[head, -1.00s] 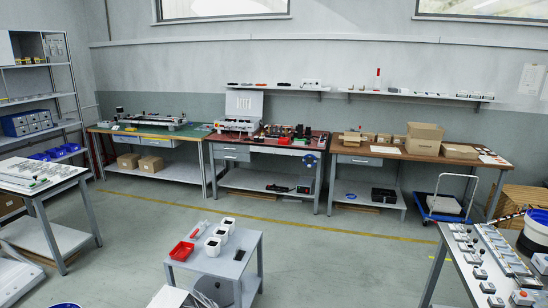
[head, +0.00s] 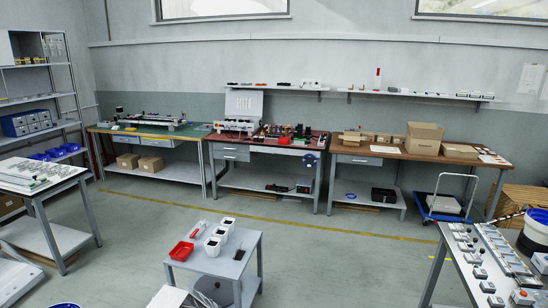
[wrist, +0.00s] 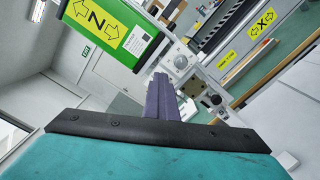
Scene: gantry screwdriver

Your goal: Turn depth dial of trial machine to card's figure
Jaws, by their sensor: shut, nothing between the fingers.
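In the wrist view my gripper (wrist: 160,82) shows as purple fingers, closed together with nothing between them. Close past the fingertips is a machine with a green and black housing (wrist: 112,25) that bears a yellow Z label with arrows. A pale round knob (wrist: 181,62) sits on a light grey plate just right of the fingertips; I cannot tell whether the fingers touch it, nor read its setting. A darker round part (wrist: 214,99) is lower on that plate. I cannot make out the card or its figure. My gripper is not in the head view.
The wrist view shows a yellow X label (wrist: 262,23) and a dark ribbed strip (wrist: 219,25) nearby. In the head view, a long machine (head: 150,121) stands on the green-topped bench at the left.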

